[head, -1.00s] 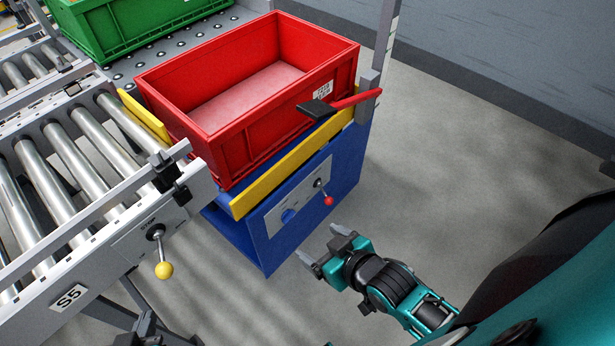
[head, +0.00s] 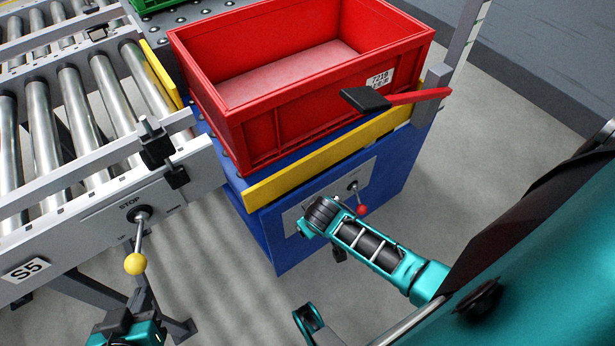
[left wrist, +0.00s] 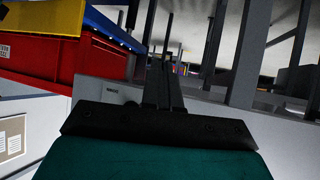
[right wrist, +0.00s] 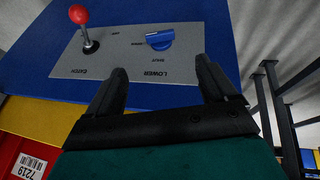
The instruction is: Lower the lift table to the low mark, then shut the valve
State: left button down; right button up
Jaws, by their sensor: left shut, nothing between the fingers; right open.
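The blue lift table (head: 405,165) with a yellow edge carries a red crate. Its front panel (right wrist: 195,65) has a blue valve knob (right wrist: 160,40) above the word LOWER and a red-balled lever (right wrist: 78,14) by the word CATCH; the ball also shows in the head view (head: 362,210). My right gripper (right wrist: 162,68) is open, with the panel and knob beyond its fingertips and nothing between them. In the head view its wrist hides the valve. My left gripper (left wrist: 166,62) is shut and empty; it shows low in the head view (head: 125,325), below the conveyor.
The red crate (head: 250,135) sits on the table. A red arm with a black pad (head: 365,100) juts across its corner from the grey post (head: 465,40). A roller conveyor (head: 75,190) with a yellow-balled STOP lever (head: 135,263) stands left. Floor lies clear on the right.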

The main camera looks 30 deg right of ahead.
jog(key=b+x, duration=0.7)
jog(key=x, duration=0.5)
jog(key=shift+f, duration=0.4)
jog(key=shift+w, duration=0.1)
jog(key=c, duration=1.1)
